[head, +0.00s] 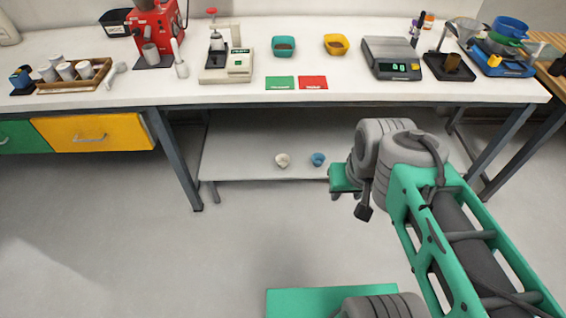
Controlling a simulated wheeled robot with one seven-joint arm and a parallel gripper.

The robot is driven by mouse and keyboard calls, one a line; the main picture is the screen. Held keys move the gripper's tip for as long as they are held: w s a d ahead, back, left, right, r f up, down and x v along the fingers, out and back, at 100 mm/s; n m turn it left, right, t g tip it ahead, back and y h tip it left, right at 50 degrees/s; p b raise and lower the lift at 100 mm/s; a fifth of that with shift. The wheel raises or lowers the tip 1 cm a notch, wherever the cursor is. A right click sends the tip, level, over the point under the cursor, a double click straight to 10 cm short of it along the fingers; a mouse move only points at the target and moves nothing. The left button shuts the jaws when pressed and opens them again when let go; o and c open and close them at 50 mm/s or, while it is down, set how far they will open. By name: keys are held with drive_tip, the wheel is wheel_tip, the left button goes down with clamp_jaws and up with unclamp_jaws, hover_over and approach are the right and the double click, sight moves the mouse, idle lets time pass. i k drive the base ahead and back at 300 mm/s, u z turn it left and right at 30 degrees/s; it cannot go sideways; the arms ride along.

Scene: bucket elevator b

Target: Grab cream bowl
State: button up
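A small cream bowl (282,160) sits on the low grey shelf under the white workbench. A small blue bowl (318,159) sits on the same shelf, a little to its right. My arm reaches in from the lower right. My gripper (344,195) is at its far end, right of both bowls and apart from the cream bowl in the picture. The gripper is small and partly hidden by my wrist, so whether its fingers are open or shut does not show.
The bench top (170,92) overhangs the low shelf (240,165). A dark table leg (175,160) stands left of the shelf, another (500,150) at the right. The shelf left of the cream bowl is clear.

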sight(282, 160)
drive_tip(key=z, duration=0.9)
drive_tip(key=i, duration=1.8)
drive_tip(key=u, duration=4.2)
